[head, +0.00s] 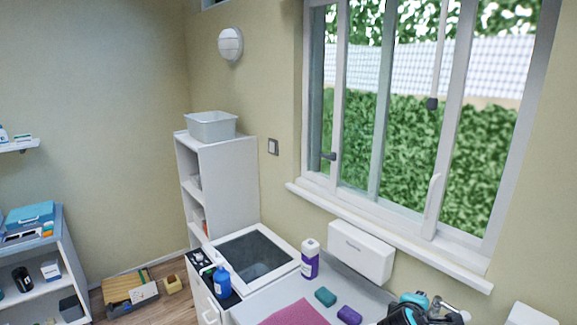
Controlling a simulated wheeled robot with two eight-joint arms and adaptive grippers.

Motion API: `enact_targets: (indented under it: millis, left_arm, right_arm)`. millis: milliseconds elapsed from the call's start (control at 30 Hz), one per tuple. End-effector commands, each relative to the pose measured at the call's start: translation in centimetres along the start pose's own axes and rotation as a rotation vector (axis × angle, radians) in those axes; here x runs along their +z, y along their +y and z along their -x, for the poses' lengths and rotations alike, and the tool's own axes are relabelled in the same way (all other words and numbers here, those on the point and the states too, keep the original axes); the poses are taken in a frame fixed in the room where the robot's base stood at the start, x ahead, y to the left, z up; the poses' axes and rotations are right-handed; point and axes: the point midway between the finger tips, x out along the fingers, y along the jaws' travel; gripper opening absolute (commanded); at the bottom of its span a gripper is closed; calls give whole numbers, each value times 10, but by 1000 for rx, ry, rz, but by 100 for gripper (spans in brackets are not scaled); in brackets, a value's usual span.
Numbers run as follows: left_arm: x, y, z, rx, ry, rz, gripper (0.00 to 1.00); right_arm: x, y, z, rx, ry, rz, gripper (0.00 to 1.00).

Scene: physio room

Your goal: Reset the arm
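At the bottom edge right of centre, a black, teal and metallic shape comes into view, which looks like part of my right arm with its gripper (436,311). It is cut off by the picture edge, so I cannot tell whether its fingers are open or shut, or whether it holds anything. It appears in front of the grey counter, right of the purple block. My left arm and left gripper are not in view.
A white shelf (231,185) stands behind; a window (415,120) is at right.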

Motion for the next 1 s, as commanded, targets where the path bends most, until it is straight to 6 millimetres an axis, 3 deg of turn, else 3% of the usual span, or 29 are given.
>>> enact_targets:
  millis: [33,300,400,500,667,1000]
  left_arm:
    - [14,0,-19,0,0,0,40]
    - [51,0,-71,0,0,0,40]
    - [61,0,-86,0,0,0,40]
    - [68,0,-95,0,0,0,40]
    - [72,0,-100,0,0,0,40]
    - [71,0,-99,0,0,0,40]
  right_arm:
    - [-2,-39,2,-47,28,-116,20]
    - [-24,-196,42,-368,121,-778,20]
    - [-34,-241,56,-481,127,-969,20]
    - [-42,-273,68,-571,125,-1109,20]
    - [-50,-295,78,-646,117,-1217,20]
    - [-50,-295,80,-654,116,-1230,20]
